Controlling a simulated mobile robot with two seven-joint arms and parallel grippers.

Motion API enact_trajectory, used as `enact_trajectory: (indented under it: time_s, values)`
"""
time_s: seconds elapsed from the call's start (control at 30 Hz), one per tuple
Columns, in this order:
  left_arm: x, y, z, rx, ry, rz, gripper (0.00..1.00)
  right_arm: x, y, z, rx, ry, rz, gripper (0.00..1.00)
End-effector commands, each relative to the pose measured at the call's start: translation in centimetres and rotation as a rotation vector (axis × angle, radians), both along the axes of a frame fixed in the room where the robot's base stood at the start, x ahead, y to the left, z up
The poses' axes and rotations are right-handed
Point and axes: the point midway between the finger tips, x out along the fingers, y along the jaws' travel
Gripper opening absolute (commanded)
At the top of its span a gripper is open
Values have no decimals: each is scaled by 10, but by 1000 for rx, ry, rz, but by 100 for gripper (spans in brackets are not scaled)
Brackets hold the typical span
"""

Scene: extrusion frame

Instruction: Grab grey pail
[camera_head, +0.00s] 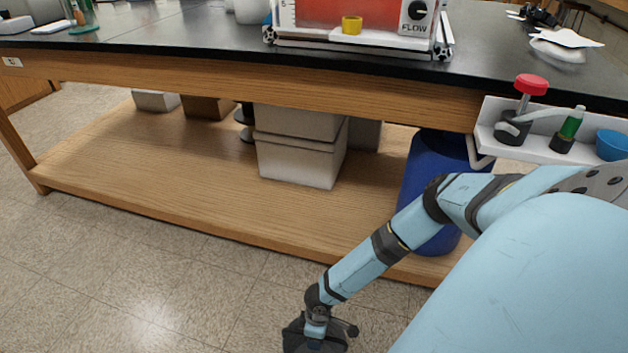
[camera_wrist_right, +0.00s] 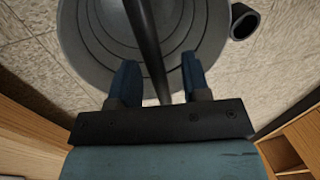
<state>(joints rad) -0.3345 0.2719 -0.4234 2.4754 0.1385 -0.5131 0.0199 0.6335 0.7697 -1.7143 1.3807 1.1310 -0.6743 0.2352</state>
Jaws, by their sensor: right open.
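The grey pail (camera_wrist_right: 90,40) shows in the right wrist view, seen from above with ringed steps inside it. A dark bar (camera_wrist_right: 148,45), which looks like its handle, crosses over the pail and runs down between my right gripper's fingers. My right gripper (camera_wrist_right: 158,78) is open, with one blue finger on each side of the bar and a gap to both. In the head view my right gripper (camera_head: 320,338) is low at the bottom edge, over the floor. The pail does not show clearly there. My left gripper is not in view.
A black hollow object (camera_wrist_right: 243,22) is beside the pail. A wooden bench shelf (camera_head: 150,185) holds grey bins (camera_head: 298,160), and a blue drum (camera_head: 430,160) stands near my right arm. A white rack (camera_head: 545,152) hangs from the bench edge. Floor at left is clear.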

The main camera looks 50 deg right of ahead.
Motion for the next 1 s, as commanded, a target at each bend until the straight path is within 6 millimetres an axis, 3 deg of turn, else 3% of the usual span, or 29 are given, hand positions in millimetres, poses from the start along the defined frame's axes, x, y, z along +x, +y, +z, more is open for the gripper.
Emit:
enact_trajectory:
  time_s: [0.8,1.0]
  values:
    - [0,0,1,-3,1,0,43,0,0,-5,0,0,0,43]
    - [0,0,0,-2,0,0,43,0,0,-5,0,0,0,0]
